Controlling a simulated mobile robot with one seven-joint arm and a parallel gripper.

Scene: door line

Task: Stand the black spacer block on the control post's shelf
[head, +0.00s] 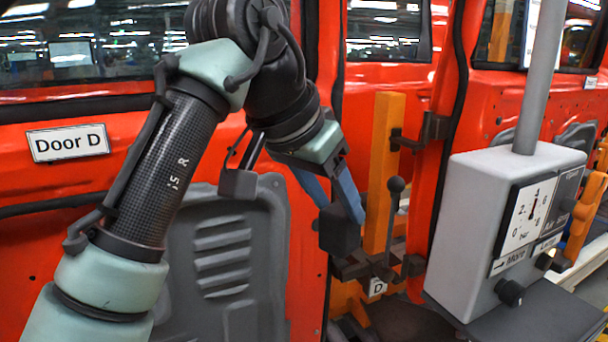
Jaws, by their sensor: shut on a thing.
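My gripper (341,212) is in the middle of the head view, with blue fingers pointing down. It is shut on the black spacer block (339,235), a dark cube held in the air in front of the red door and the orange upright. The control post (468,215) is a grey box on a pole at the right. Its shelf (540,322) is a dark grey plate under the box, cut off by the lower frame edge. The visible part of the shelf is bare. The block is to the left of the shelf and apart from it.
The post has a gauge (530,212) and a black knob (510,292) above the shelf. Door D (68,143) is at left.

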